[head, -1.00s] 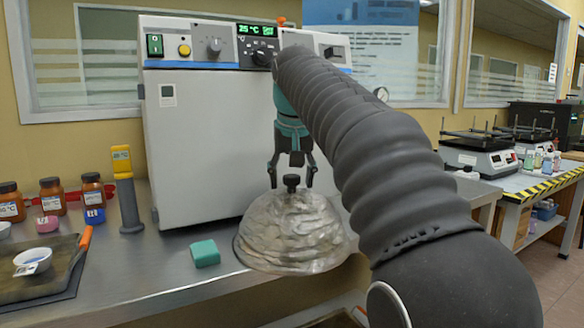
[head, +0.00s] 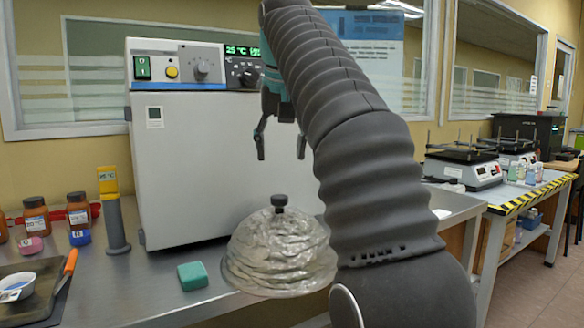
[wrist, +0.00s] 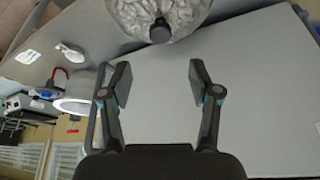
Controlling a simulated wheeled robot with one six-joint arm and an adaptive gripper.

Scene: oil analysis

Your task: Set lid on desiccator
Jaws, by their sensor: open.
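The lid (head: 278,258) is a clear, rippled glass dome with a wide rim and a black knob (head: 279,201) on top. It sits upright at the front edge of the bench, partly behind my arm. The desiccator body is not clearly visible; I cannot tell what is under the rim. My gripper (head: 281,152) is open and empty above the knob, apart from it. In the wrist view, the fingers of my gripper (wrist: 160,80) are spread wide, and the lid (wrist: 185,14) with its knob (wrist: 160,31) shows beyond them at the top.
A large grey oven (head: 195,165) stands close behind the lid. A teal block (head: 193,275), a yellow-topped grey stand (head: 114,215), brown bottles (head: 36,217) and a dark tray (head: 52,290) are to the left. A side table (head: 518,192) with instruments is at right.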

